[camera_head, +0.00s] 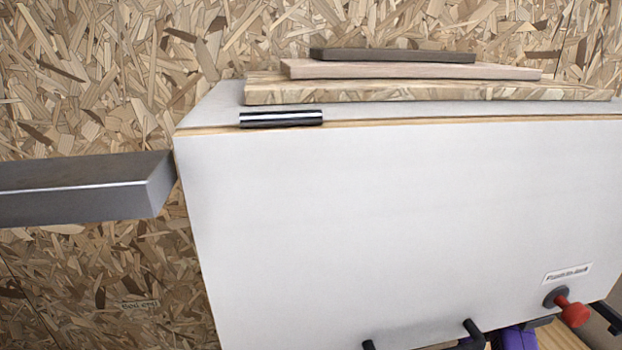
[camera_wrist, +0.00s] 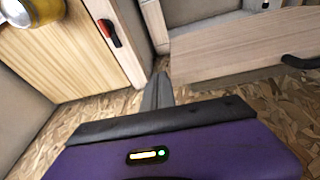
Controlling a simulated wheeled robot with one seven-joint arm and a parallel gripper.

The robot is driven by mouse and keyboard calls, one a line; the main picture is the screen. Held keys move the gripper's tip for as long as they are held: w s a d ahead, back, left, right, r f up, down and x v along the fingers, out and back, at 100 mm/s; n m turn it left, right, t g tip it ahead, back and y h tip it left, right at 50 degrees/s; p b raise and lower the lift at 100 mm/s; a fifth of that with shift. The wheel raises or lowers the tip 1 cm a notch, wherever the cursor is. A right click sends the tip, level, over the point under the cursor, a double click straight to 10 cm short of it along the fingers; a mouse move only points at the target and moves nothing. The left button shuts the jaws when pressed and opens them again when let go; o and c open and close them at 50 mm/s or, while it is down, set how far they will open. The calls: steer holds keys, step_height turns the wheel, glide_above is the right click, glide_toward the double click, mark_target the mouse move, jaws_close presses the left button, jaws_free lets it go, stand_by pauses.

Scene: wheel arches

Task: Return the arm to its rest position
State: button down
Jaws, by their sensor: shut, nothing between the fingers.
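My gripper (camera_wrist: 159,84) shows in the wrist view as a grey pair of fingers held together beyond my purple wrist housing. It is shut with nothing between the fingers. It points toward the chipboard floor beside pale wood panels and touches nothing that I can make out. In the head view a small purple part of my arm shows at the bottom edge, right of centre; the fingers are not clearly visible there.
A white cabinet (camera_head: 400,220) fills much of the head view, with stacked boards (camera_head: 410,72) on top and a red knob (camera_head: 573,313) at lower right. A grey bar (camera_head: 80,190) juts in from the left. The wrist view shows a wooden door (camera_wrist: 70,50) and a yellow-and-grey cylinder (camera_wrist: 32,10).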

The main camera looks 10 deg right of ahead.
steer(key=w+d+r+m+t+h, duration=0.1)
steer(key=w+r+t+h, duration=0.1)
steer(key=w+r+t, duration=0.25)
steer(key=s+a+r+t+y+b, duration=0.1)
steer(key=s+a+r+t+b, duration=0.15)
steer(key=s+a, duration=0.8)
steer(key=s+a+r+t+b, duration=0.2)
steer(key=s+a+r+t, duration=0.3)
steer(key=s, duration=1)
steer(key=s+a+r+t+y+b, duration=0.1)
steer(key=s+a+r+t+b, duration=0.15)
steer(key=s+a, duration=0.8)
steer(key=s+f+n+g+y, duration=0.1)
steer(key=s+f+g, duration=0.1)
steer(key=s, duration=0.8)
steer(key=shift+s+a+f, duration=0.2)
steer(key=shift+a+f, duration=0.15)
steer(key=shift+f, duration=0.3)
steer(key=shift+f+b, duration=0.15)
steer(key=shift+b, duration=0.2)
